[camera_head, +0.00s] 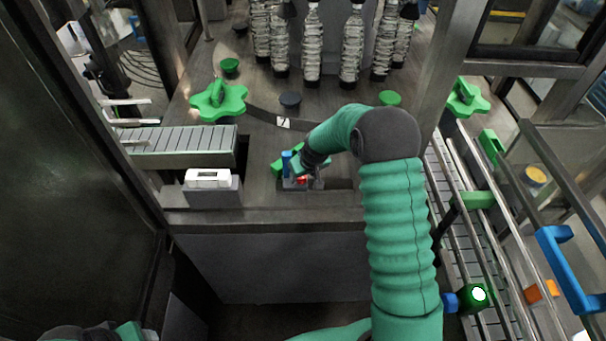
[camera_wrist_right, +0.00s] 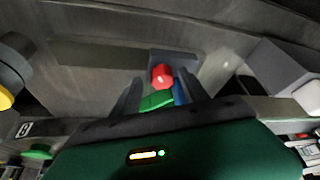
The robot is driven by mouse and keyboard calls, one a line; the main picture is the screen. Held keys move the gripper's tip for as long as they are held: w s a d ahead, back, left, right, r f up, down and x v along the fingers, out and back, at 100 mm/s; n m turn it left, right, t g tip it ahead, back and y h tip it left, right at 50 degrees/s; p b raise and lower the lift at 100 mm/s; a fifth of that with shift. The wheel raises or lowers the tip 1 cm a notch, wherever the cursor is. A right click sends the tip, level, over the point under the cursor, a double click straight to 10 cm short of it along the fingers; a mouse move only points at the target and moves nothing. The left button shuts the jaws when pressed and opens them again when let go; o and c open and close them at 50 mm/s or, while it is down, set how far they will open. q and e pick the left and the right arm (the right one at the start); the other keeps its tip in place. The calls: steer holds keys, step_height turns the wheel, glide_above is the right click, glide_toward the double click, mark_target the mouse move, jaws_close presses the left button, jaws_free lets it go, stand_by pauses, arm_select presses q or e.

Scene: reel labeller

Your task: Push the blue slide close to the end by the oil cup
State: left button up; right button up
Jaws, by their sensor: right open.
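A small fixture on the machine deck holds a blue upright piece (camera_head: 287,162), which I take for the blue slide, with a red part (camera_head: 302,181) beside it. In the right wrist view the blue piece (camera_wrist_right: 181,92) is partly hidden by a finger, next to a red knob (camera_wrist_right: 161,76) and a green part (camera_wrist_right: 156,101). My right gripper (camera_wrist_right: 163,84) is open, with its dark fingers on either side of these parts. Contact cannot be told. I cannot pick out the oil cup with certainty.
A slatted conveyor (camera_head: 185,140) and a white block on a grey stand (camera_head: 208,180) lie left of the fixture. Green star wheels (camera_head: 217,101) and a row of bottles (camera_head: 312,45) stand behind. A railed conveyor (camera_head: 470,235) runs along the right.

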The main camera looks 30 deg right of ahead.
steer(key=d+b+v, duration=0.1)
steer(key=b+v, duration=0.2)
steer(key=v, duration=1.3)
steer(key=shift+a+r+b, duration=0.3)
steer(key=shift+a+r, duration=0.1)
steer(key=shift+a, duration=0.15)
steer(key=shift+s, duration=0.1)
steer(key=s+a+f+n+g+b, duration=0.1)
steer(key=s+a+f+b, duration=0.5)
steer(key=s+a+f, duration=0.9)
steer(key=shift+s+a+f+n+g+y+b, duration=0.3)
steer(key=shift+s+a+f+g+b, duration=0.15)
steer(key=shift+s+f, duration=1.1)
steer(key=shift+w+a+f, duration=0.15)
steer(key=shift+w+a, duration=0.05)
steer(key=shift+w, duration=0.05)
